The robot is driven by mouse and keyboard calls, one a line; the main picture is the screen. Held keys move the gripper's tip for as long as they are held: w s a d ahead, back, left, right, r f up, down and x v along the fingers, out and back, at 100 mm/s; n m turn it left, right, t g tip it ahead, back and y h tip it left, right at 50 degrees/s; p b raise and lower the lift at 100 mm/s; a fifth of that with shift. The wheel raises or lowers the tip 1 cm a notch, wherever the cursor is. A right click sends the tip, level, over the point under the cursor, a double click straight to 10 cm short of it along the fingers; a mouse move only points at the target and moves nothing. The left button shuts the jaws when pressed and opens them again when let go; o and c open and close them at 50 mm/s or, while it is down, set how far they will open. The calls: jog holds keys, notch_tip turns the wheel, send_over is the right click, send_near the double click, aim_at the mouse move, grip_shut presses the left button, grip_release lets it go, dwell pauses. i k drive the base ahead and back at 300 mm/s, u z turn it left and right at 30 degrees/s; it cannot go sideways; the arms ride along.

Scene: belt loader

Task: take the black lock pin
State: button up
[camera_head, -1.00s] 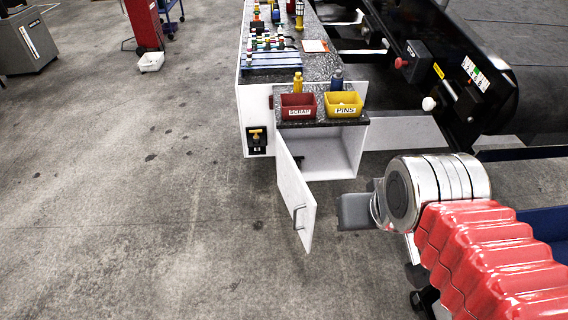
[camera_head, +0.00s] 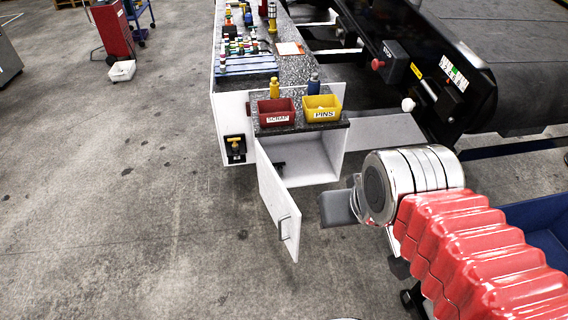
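A small dark object (camera_head: 280,166) shows inside the open white cabinet (camera_head: 318,168), near the left side of its opening. It may be the black lock pin, but it is too small to be sure. The cabinet door (camera_head: 279,212) hangs open toward me and partly covers the opening. A grey block at the end of my arm, apparently my gripper (camera_head: 337,207), is in front of and below the cabinet, to the right of the door. Its fingers cannot be made out. It appears apart from the door.
A red SCRAP bin (camera_head: 276,112) and a yellow PINS bin (camera_head: 321,109) stand on the counter above the cabinet. A black fixture with a yellow knob (camera_head: 235,148) is on the cabinet's left face. The black loader (camera_head: 440,75) stands at right.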

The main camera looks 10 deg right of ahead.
aim_at(279, 164)
jog(key=i, duration=0.85)
jog(key=z, duration=2.45)
jog(key=k, duration=0.1)
jog(key=z, duration=0.4)
